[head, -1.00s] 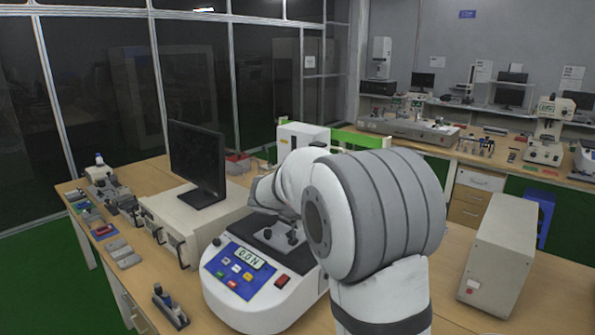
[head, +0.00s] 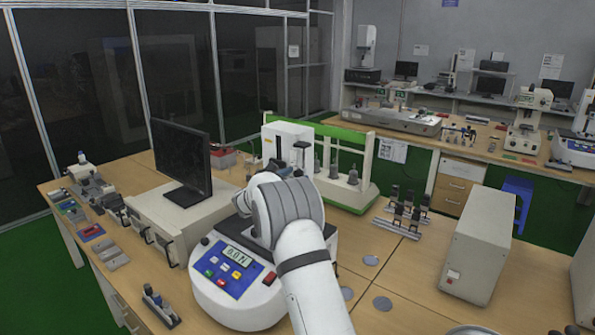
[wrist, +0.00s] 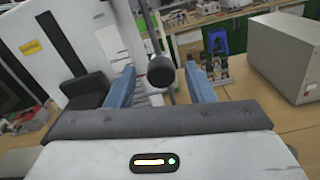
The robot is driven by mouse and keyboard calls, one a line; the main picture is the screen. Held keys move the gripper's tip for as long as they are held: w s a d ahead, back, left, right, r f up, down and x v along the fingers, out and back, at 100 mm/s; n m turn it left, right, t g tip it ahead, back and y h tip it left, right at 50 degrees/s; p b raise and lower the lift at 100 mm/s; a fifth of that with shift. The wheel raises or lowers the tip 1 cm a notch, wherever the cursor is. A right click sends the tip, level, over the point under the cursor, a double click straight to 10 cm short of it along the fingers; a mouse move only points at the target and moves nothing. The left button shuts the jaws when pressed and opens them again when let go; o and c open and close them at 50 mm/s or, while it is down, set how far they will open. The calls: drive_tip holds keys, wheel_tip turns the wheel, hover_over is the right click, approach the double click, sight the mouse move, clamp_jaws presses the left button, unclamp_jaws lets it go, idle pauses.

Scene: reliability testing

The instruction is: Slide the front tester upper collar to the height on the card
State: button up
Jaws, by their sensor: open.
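The front tester (head: 255,312) is a white rounded base with a blue button panel and a lit display, in the lower middle of the head view. My arm covers much of its right and upper part. In the wrist view a dark round knob or collar (wrist: 161,70) sits on a slanting grey rod (wrist: 151,30). I cannot tell for sure that it is the upper collar. My gripper (wrist: 160,76) is open, with one blue finger on each side of this dark part and gaps between. In the head view the gripper is hidden behind my arm. I cannot identify the height card.
A monitor (head: 183,160) on a beige unit stands left of the tester. A green-framed rig (head: 362,190) with hanging weights stands behind. A beige box (head: 478,248) is at right. Flat discs (head: 382,304) lie on the otherwise fairly clear bench between.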

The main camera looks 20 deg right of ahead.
drive_tip(key=shift+x, duration=0.95)
drive_tip(key=shift+s, duration=0.1)
drive_tip(key=shift+c, duration=0.4)
clamp_jaws()
